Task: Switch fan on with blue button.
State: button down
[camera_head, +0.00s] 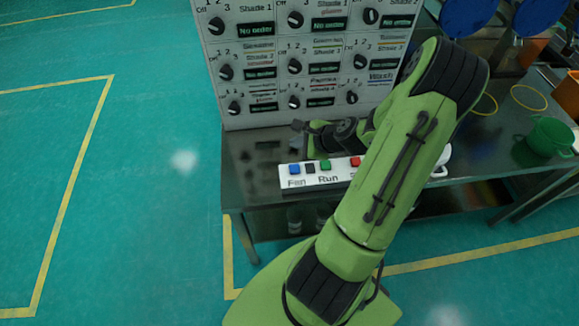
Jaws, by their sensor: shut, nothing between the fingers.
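The blue button (294,169) sits at the left end of a white button panel (334,178), above the label "Fan". Right of it are a small dark square (310,168), a green button (325,165) near the label "Run", and a red button (355,162). The panel's right part is hidden behind my green arm. My gripper (298,125) is shut and empty. It shows small and dark behind the panel, above the blue button in the picture, and appears apart from it. No fan can be made out for certain.
A dark metal table (245,165) carries the panel. Behind it stands a white board (230,82) with several knobs and "No order" displays. A green bucket (548,137) stands on the table at right. Open teal floor with yellow lines lies at left.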

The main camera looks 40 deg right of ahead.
aim_at(297, 170)
notch_tip(297, 170, down, 9)
jog(key=b, duration=0.8)
jog(key=shift+w+a, duration=0.1)
dwell(1.5)
jog(key=shift+f, duration=0.35)
jog(key=shift+f+b, duration=0.5)
jog(key=shift+b, duration=0.1)
dwell(0.4)
jog(key=shift+r, duration=0.15)
jog(key=shift+r+p, duration=0.8)
jog(key=shift+p, duration=0.1)
